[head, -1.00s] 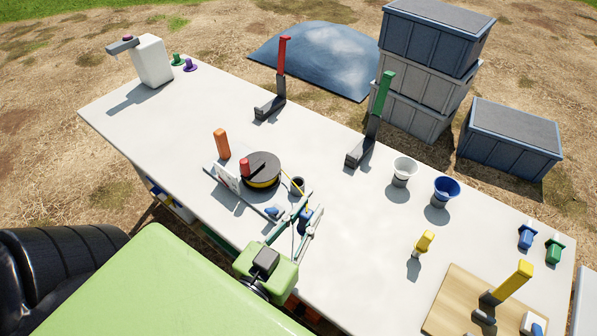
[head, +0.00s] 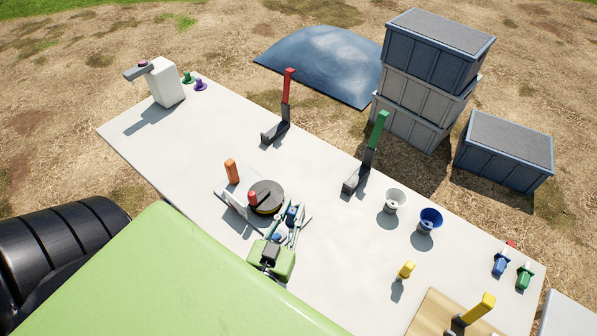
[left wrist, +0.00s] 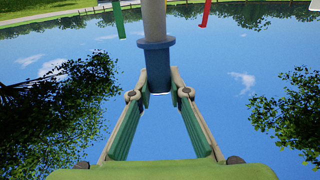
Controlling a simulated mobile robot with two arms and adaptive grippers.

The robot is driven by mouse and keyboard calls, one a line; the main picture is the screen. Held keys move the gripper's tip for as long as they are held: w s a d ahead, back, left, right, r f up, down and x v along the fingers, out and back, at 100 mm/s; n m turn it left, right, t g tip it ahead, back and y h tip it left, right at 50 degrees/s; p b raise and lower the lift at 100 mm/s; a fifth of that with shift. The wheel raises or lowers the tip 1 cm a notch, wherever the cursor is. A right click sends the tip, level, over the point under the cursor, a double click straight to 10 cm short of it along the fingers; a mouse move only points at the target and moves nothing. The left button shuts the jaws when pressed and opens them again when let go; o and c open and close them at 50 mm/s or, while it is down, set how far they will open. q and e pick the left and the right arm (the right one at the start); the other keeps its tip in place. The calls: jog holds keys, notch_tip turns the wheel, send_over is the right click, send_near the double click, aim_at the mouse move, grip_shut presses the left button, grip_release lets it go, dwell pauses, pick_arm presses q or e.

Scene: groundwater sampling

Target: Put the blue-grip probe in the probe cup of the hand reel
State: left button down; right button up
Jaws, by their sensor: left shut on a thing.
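My left gripper (head: 291,219) is at the front right side of the hand reel. It is shut on the blue-grip probe (head: 291,213). The left wrist view shows the blue grip (left wrist: 155,62) between the fingertips and a grey shaft running from it to the picture's top. The hand reel (head: 266,184) has a dark round drum, a red knob and a pale base on the white table. The probe cup is hidden behind my gripper and the probe, so I cannot tell whether the probe is above or inside it. My right gripper is not in view.
A green-handled stand (head: 372,150) and a red-handled stand (head: 286,105) are farther back. A white cup (head: 393,200), a blue cup (head: 429,220) and a yellow-topped piece (head: 406,271) stand to the right. The table's left part is largely clear.

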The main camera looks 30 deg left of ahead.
pick_arm(q)
jog(key=w+a+f+b, duration=0.5)
jog(key=w+f+b, duration=0.6)
jog(key=b, duration=0.3)
jog(key=shift+a+f, duration=0.2)
jog(key=shift+f, duration=0.45)
jog(key=shift+s, duration=0.1)
jog(key=shift+f+b, duration=0.2)
jog(key=shift+b, duration=0.1)
jog(key=c, duration=1.9)
grip_release()
jog(key=shift+r, duration=0.1)
